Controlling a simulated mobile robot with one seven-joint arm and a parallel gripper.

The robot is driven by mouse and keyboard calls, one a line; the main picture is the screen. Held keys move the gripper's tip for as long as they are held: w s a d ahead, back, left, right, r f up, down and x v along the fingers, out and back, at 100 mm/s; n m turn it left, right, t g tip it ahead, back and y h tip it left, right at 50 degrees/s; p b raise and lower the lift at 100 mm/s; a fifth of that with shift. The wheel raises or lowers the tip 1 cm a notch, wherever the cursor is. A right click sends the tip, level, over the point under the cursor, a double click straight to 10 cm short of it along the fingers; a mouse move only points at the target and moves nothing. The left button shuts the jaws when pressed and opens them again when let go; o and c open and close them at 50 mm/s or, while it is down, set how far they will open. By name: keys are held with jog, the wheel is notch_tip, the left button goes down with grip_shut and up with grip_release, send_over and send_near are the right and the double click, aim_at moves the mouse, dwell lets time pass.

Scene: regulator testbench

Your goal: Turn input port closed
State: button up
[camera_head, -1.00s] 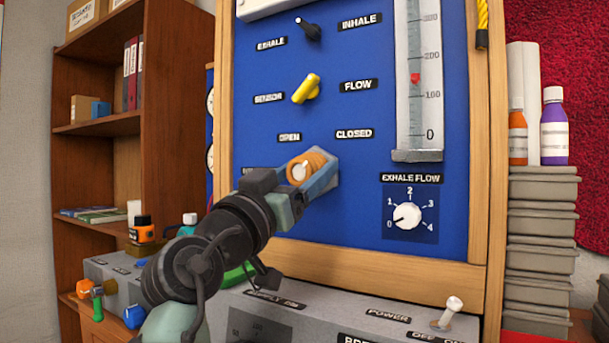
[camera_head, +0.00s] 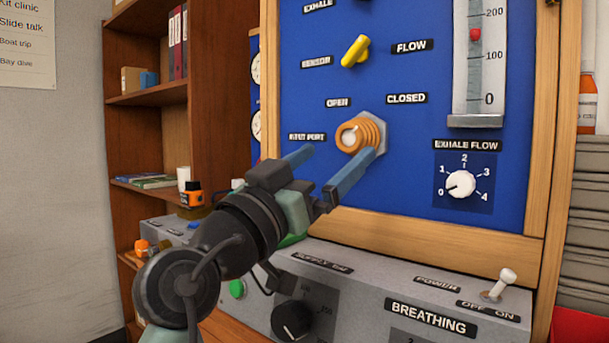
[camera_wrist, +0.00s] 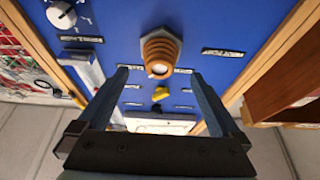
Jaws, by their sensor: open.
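The input port (camera_head: 364,134) is an orange ribbed fitting with a pale round centre and a grey hexagonal base on the blue panel. The OPEN label (camera_head: 338,103) is above it to the left and the CLOSED label (camera_head: 406,98) above it to the right. My gripper (camera_head: 338,155) is open, its two blue fingers spread below and in front of the port. In the wrist view the port (camera_wrist: 160,50) shows whole, beyond the fingertips and between their lines, with nothing between the fingers (camera_wrist: 160,73). I cannot tell which way the port is turned.
A yellow lever (camera_head: 355,51) is above the port, and the exhale flow dial (camera_head: 461,184) is to its lower right. The grey breathing console (camera_head: 375,300) juts out below the panel. A wooden shelf (camera_head: 150,97) stands at the left.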

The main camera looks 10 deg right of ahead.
jog(key=v, duration=0.6)
jog(key=s+a+r+n+t+y, duration=0.3)
jog(key=s+a+n+t+y, duration=0.3)
jog(key=s+y, duration=0.25)
jog(key=s+a+r+n+t+y, duration=0.3)
jog(key=s+a+n+t+y, duration=0.15)
jog(key=s+t+y, duration=0.45)
jog(key=w+r+g+p, duration=0.1)
jog(key=w+r+p, duration=0.2)
jog(key=r+p, duration=3.1)
jog(key=shift+w+d+r+g+p, duration=0.15)
jog(key=shift+d+r+g+p, duration=0.2)
jog(key=shift+d+r, duration=0.1)
jog(key=shift+f, duration=0.15)
